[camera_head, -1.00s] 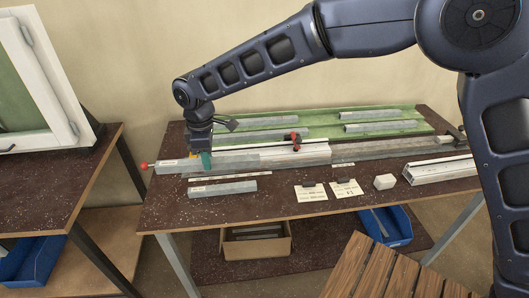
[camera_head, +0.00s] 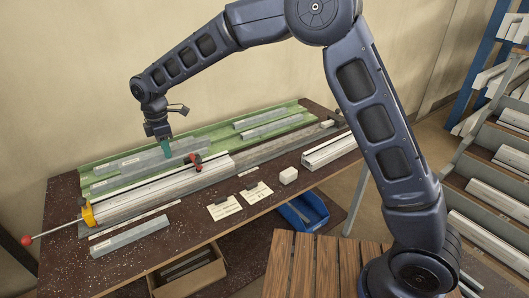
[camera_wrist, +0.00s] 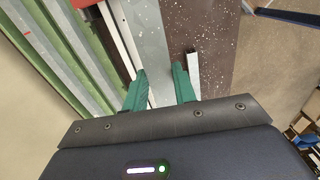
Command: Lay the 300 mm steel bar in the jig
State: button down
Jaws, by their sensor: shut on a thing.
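My gripper (camera_head: 162,146) has its teal fingers shut on a grey steel bar (camera_head: 125,162) with a pale label; the print is too small to read. The bar seems raised, lying level across the view in front of the green tray. In the wrist view the bar (camera_wrist: 147,40) runs forward between the fingertips (camera_wrist: 160,80). The jig (camera_head: 135,203) is a long pale channel along the bench, with a yellow end block (camera_head: 88,213), a red-knobbed rod at its left and a red clamp (camera_head: 194,160). The bar looks apart from the jig; its exact height is unclear.
The green tray (camera_head: 222,130) behind the jig holds several grey bars. Another bar (camera_head: 130,236) lies on the bench front. Two cards (camera_head: 240,201), a white block (camera_head: 288,176) and a white profile (camera_head: 330,149) lie to the right. Racks stand far right.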

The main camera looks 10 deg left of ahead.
jog(key=w+d, duration=0.5)
jog(key=w, duration=0.5)
jog(key=w+d, duration=0.6)
jog(key=w, duration=0.5)
send_over(265, 151)
jog(key=f, duration=1.8)
jog(key=shift+w+f, duration=0.2)
jog(key=shift+f, duration=0.1)
jog(key=shift+s+d+f, duration=0.1)
jog(key=shift+f, duration=0.55)
